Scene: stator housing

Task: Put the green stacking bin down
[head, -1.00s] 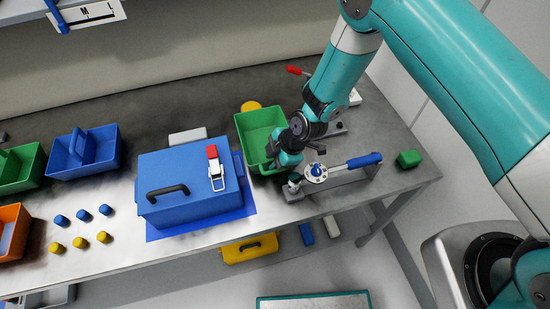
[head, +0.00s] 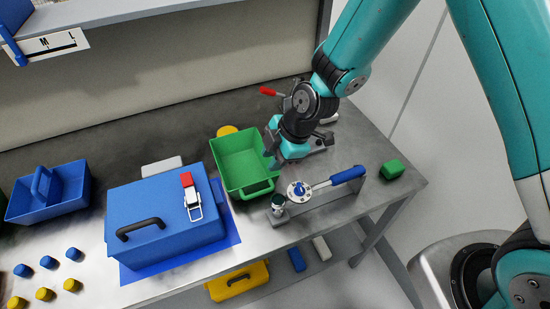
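The green stacking bin (head: 232,174) stands upright and empty on the workbench, right of the blue lidded box (head: 163,218). Its near-side handle (head: 260,188) shows with nothing on it. My gripper (head: 271,154) is at the bin's right wall, overlapping its edge in the picture. I cannot tell whether it touches the wall. The fingertips are small and partly hidden by the teal gripper body, so their opening is unclear.
A clamp fixture with a blue-handled lever (head: 347,174) stands close right of the bin. A green block (head: 392,169) lies near the bench's right end. A yellow round thing (head: 227,131) sits behind the bin. A blue tote (head: 50,193) stands far left.

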